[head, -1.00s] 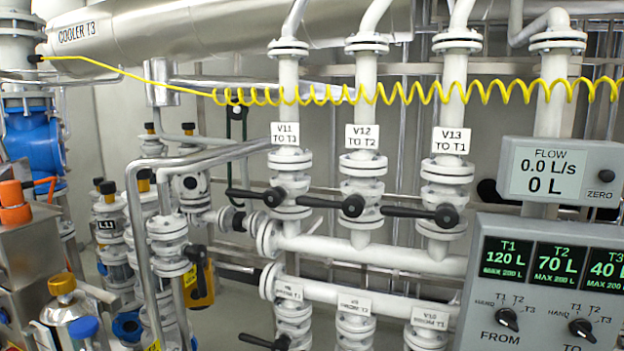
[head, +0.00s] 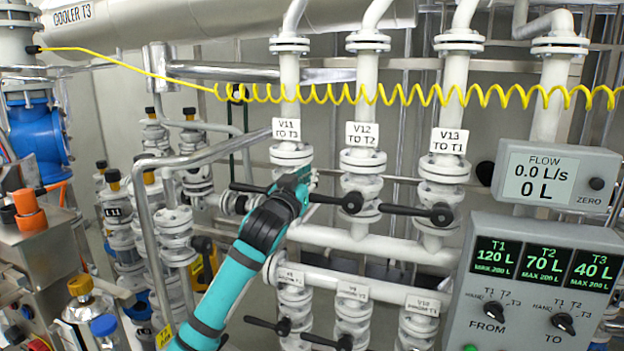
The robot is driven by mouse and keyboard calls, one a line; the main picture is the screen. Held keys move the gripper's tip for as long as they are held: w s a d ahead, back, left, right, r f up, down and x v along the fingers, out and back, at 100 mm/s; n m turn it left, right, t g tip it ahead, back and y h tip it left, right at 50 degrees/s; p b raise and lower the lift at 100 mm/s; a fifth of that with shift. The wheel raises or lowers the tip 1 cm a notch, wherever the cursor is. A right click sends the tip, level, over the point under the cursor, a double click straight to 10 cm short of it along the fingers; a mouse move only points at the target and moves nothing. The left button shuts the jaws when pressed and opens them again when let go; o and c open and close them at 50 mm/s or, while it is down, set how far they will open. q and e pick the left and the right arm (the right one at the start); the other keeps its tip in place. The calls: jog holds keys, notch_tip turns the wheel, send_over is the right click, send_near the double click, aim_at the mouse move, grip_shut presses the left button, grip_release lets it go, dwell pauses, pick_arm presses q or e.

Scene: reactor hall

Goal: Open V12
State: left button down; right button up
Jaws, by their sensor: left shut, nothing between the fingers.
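Valve V12 is the white flanged valve (head: 361,184) under the label "V12 TO T2" (head: 361,135), in the middle of the head view. Its black lever (head: 328,199) lies roughly level, reaching left from the round black hub (head: 351,203), across the line of the upright pipe. My left gripper (head: 306,178) is shut and empty, just left of V12 and close to the left end of its lever. I cannot tell whether it touches the lever. My teal left arm hides part of valve V11 and its hub. My right gripper is not in view.
V13's lever (head: 405,210) points left towards V12. V11's lever (head: 247,188) shows left of my gripper. A coiled yellow hose (head: 420,97) hangs across the pipes above. The tank panel (head: 540,280) stands at right; more valves sit below (head: 353,318).

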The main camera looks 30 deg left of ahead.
aim_at(313, 198)
pick_arm(q)
jog(key=p+x, duration=0.1)
jog(key=x, duration=0.2)
jog(key=shift+w+r, duration=0.2)
notch_tip(313, 198, down, 3)
jog(key=shift+r+p, duration=0.2)
jog(key=shift+p, duration=0.3)
jog(key=shift+s+f, duration=0.3)
jog(key=shift+f, duration=0.55)
jog(key=shift+d, duration=0.1)
jog(key=shift+f, duration=0.1)
